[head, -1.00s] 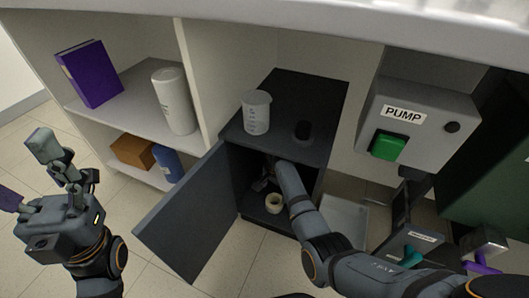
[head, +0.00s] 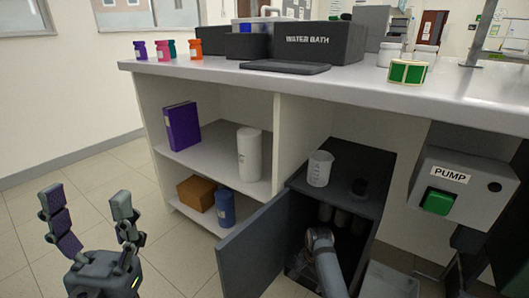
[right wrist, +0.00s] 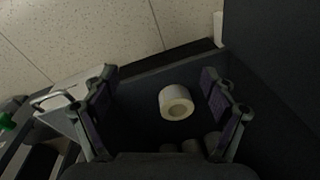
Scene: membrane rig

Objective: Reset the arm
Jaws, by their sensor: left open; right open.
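My left gripper (head: 90,215) is open and empty, raised at the lower left, with its two fingers pointing up over the floor. My right arm reaches into the dark open cabinet (head: 375,205) under the bench, and its gripper is hidden there in the head view. In the right wrist view my right gripper (right wrist: 158,80) is open, its fingers wide apart. A pale roll (right wrist: 176,103) with a hole lies between and beyond the fingers, not gripped. Rounded dark shapes show at the lower edge near it.
The grey cabinet door (head: 262,250) stands open left of my right arm. A beaker (head: 319,168) stands on the cabinet top. A pump box (head: 464,200) is at the right. Shelves on the left hold a purple binder (head: 182,127), a white cylinder (head: 249,154) and a blue bottle (head: 225,208).

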